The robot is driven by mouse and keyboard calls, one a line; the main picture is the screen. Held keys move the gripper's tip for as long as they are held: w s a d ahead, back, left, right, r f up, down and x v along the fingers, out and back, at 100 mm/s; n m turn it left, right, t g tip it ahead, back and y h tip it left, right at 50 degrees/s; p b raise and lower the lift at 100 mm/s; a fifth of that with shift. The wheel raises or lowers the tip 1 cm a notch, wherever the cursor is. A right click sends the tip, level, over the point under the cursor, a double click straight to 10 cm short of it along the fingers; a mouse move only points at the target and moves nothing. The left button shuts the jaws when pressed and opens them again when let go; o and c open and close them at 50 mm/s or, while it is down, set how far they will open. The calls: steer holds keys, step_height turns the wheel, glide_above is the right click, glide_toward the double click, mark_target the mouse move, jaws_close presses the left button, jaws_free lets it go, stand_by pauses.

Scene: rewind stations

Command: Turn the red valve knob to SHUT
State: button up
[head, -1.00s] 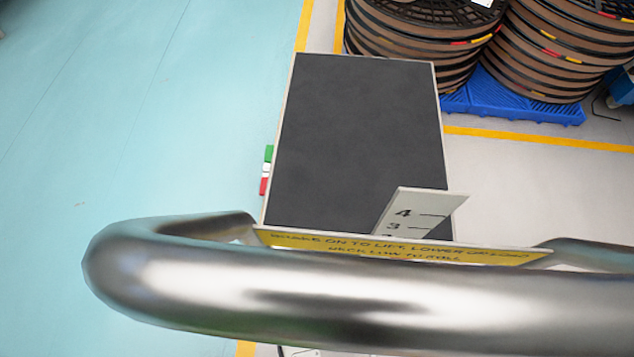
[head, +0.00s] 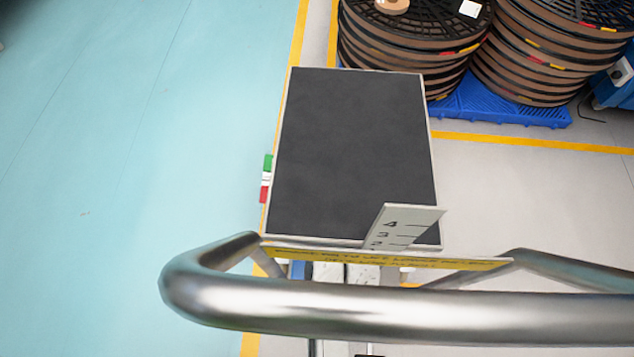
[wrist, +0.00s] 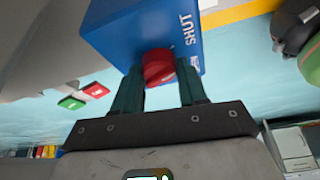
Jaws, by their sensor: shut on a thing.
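The red valve knob (wrist: 158,68) shows in the wrist view, on the lower face of a blue box (wrist: 135,35). White lettering reading SHUT stands on the box's right side, with another label partly hidden below it. My gripper (wrist: 160,80) has its two dark green fingers on either side of the knob and is shut on it. The knob's pointer, if it has one, cannot be made out. Neither knob nor gripper shows in the head view.
In the head view a lift cart with a dark platform (head: 350,150) and a thick metal handle (head: 400,310) stands close in front. Reels (head: 410,50) on a blue pallet (head: 500,105) are at the back right. The teal floor (head: 90,180) at left is clear.

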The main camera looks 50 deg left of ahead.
steer(key=shift+n+h, duration=0.3)
steer(key=shift+n, duration=0.7)
steer(key=o, duration=1.1)
steer(key=shift+c, duration=0.2)
